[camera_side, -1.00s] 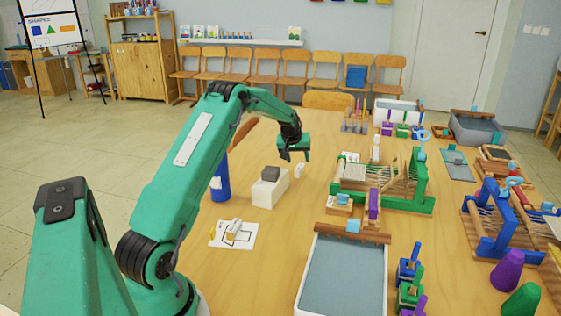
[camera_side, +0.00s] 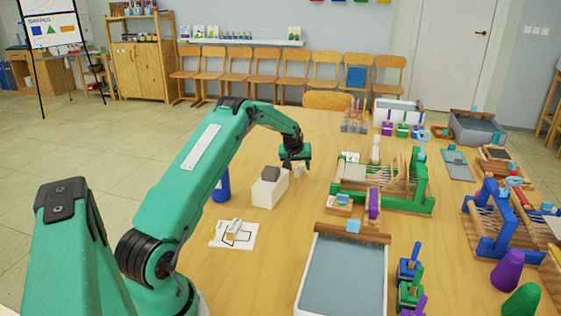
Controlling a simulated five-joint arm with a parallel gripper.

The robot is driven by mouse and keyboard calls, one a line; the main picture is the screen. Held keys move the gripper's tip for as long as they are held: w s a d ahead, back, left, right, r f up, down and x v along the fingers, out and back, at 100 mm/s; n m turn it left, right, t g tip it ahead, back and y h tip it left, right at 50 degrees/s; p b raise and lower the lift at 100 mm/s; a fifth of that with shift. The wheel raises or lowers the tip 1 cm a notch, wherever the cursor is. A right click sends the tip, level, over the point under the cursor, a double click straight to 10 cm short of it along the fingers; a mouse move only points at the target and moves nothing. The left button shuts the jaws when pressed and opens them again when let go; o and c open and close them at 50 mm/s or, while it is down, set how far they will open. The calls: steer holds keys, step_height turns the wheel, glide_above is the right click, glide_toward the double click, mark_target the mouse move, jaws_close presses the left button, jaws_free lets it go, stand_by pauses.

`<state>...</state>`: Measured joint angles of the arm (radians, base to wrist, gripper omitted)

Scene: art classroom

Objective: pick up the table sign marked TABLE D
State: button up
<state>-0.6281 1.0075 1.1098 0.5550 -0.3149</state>
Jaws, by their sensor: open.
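A small white upright piece (camera_side: 299,172) stands on the table just below my gripper (camera_side: 294,168); it may be the table sign, but no lettering can be read on it. My gripper is open, with its fingers pointing down close above and partly in front of this piece. I cannot tell whether they touch it.
A blue bottle (camera_side: 222,187) is partly behind my arm. A green loom (camera_side: 400,203) is to the right. A grey-bottomed tray (camera_side: 343,270) is in front.

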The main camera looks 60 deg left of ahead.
mark_target(299, 167)
stand_by(0.3)
jaws_close()
steer(key=shift+r, duration=0.1)
steer(key=shift+r, duration=0.4)
step_height(299, 167, up, 3)
steer(key=shift+r, duration=0.15)
steer(key=w+d+r, duration=0.1)
steer(key=d+r, duration=0.5)
steer(key=d, duration=0.5)
steer(key=shift+d+r+h, duration=0.35)
steer(key=shift+h, duration=0.05)
